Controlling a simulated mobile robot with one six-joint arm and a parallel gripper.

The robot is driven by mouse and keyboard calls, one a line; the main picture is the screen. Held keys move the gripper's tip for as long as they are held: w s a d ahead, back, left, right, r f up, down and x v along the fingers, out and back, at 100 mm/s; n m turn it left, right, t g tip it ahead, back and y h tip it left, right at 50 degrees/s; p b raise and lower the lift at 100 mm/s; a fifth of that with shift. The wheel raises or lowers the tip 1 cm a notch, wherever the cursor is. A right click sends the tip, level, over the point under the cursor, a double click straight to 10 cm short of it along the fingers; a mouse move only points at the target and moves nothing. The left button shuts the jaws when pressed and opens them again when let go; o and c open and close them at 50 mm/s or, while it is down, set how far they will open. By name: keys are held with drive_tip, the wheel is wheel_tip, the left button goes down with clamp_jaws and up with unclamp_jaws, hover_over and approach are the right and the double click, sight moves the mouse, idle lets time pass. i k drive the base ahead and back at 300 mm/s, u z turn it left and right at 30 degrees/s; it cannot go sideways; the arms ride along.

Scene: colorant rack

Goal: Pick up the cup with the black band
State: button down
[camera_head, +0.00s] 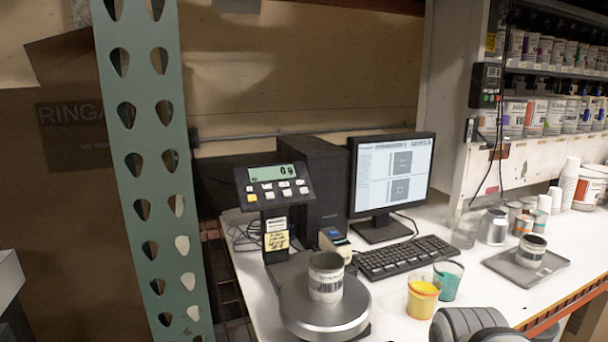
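A pale grey cup (326,278) with a band of black lettering stands upright on the round silver plate of the scale (300,317). Another pale grey cup (531,252) with a dark inside and dark marks on its side stands on a grey tray (554,262) at the right. Several small banded cups stand behind that tray, including one cup (524,225) with a reddish band. At this size I cannot tell for sure which cup has the black band. No gripper fingers show; dark grey rounded parts at the bottom edge look like my arm.
A yellow cup (422,298) and a teal cup (447,279) stand close together in front of the keyboard (404,257). A monitor (391,176) and scale display (273,186) stand behind. A green perforated post (148,170) rises at left. White counter is bare right of the teal cup.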

sight(451, 271)
drive_tip(key=u, duration=0.05)
drive_tip(key=k, duration=1.15)
drive_tip(key=z, duration=0.5)
drive_tip(key=i, duration=1.8)
drive_tip(key=u, duration=0.65)
